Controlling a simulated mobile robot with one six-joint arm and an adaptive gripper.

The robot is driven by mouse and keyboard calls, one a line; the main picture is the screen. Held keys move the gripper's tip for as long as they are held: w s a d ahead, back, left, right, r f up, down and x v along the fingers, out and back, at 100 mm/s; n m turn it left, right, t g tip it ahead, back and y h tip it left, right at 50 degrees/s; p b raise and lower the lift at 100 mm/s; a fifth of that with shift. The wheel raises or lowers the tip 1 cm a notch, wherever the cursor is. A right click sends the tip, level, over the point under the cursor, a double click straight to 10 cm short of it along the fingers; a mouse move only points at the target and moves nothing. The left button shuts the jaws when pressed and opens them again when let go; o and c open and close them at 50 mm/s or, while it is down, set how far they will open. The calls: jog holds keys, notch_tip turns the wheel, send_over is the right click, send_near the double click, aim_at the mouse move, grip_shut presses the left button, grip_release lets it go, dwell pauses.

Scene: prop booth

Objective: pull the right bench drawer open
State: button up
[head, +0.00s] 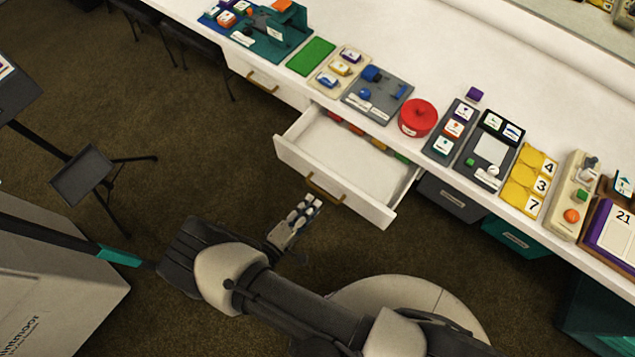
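The right bench drawer (379,180) is white and stands pulled well out from under the white bench. Its inside shows, with several small coloured pieces at the back, partly under the bench edge. Its brass handle (326,188) is on the front face. My gripper (312,204) is just in front of the handle, fingers pointing toward it. I cannot tell whether the fingers touch the handle or how far apart they are. The left bench drawer, with its brass handle (262,83), is shut.
The white bench top (440,70) carries a red pot (418,117), a green mat (311,57) and several trays and panels. A grey bin (455,198) and a teal bin (515,237) sit under the bench. A black stand (84,176) is at left.

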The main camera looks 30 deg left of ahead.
jog(key=v, duration=0.6)
jog(key=shift+s, duration=0.2)
jog(key=w+d+r+m+g+h, duration=0.1)
jog(key=w+r+m+g+h, duration=0.2)
jog(key=w+r, duration=0.3)
jog(key=w+d+r+m+g+h, duration=0.2)
jog(key=w+r+m+h, duration=0.15)
jog(key=r, duration=0.55)
jog(key=w+d+r+m+g, duration=0.4)
jog(key=w+d+r+g, duration=0.2)
jog(key=d+r, duration=0.45)
jog(key=s+d+r+m+y, duration=0.3)
jog(key=s+d+r, duration=0.1)
jog(key=d+r, duration=0.5)
jog(key=s+d+r+m+y, duration=0.3)
jog(key=s+d+r+y, duration=0.1)
jog(key=d+r, duration=0.6)
jog(key=shift+s+d+r+m, duration=0.25)
jog(key=shift+s+d+m, duration=0.15)
jog(key=shift+d, duration=0.2)
jog(key=shift+a+y, duration=0.1)
jog(key=shift+y, duration=0.15)
